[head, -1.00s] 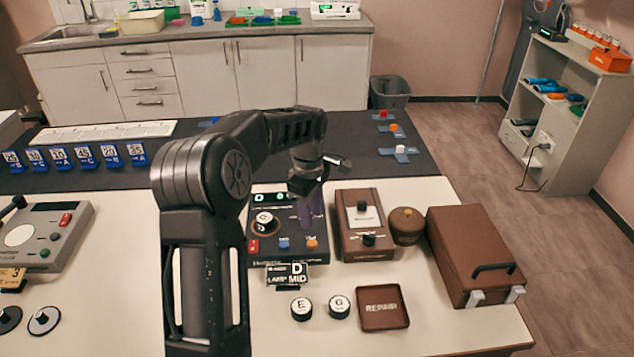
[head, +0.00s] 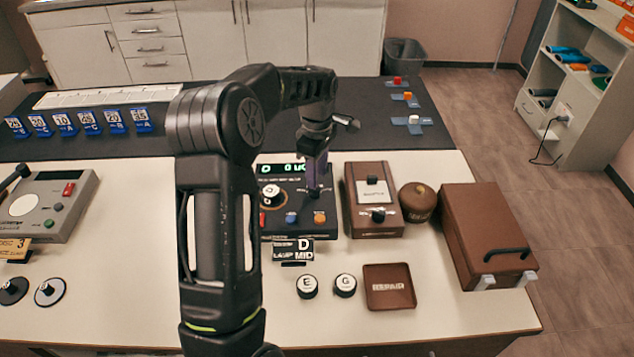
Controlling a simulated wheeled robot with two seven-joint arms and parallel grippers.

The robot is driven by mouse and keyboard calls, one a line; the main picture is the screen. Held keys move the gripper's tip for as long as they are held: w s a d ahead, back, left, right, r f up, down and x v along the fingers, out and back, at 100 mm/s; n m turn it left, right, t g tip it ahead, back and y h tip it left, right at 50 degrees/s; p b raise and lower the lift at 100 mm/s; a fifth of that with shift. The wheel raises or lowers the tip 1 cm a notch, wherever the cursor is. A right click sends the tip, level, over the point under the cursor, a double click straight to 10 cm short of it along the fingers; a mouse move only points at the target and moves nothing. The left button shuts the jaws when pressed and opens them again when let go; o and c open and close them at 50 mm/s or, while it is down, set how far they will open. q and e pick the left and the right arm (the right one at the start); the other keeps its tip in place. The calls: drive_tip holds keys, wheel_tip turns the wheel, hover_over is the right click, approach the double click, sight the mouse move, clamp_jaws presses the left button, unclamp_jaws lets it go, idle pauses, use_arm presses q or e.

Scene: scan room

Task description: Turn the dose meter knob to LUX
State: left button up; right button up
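A black control box (head: 335,225) with a green lit display (head: 281,169) stands on the table at the centre. It carries a round white-topped dial marked D (head: 270,192), a red, a blue and an orange button, and a small dark knob (head: 314,193) on its right. My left gripper (head: 315,184) points down at this knob, its purplish fingers at or just above it. I cannot tell whether they grip it. A brown meter (head: 361,198) with a pale window and a black knob (head: 378,215) stands to the right. No LUX mark is readable. My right gripper is out of view.
A brown round pot (head: 418,203) and a brown case (head: 486,236) stand right of the meter. A brown tray (head: 389,304), knobs E (head: 307,287) and G (head: 345,285), and a LAMP MID sign (head: 293,252) lie in front. A grey console (head: 50,205) is left.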

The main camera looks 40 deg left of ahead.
sight(314, 191)
use_arm(q)
drive_tip(key=shift+f+p, duration=0.3)
drive_tip(key=shift+f, duration=1.9)
drive_tip(key=shift+c, duration=0.5)
clamp_jaws()
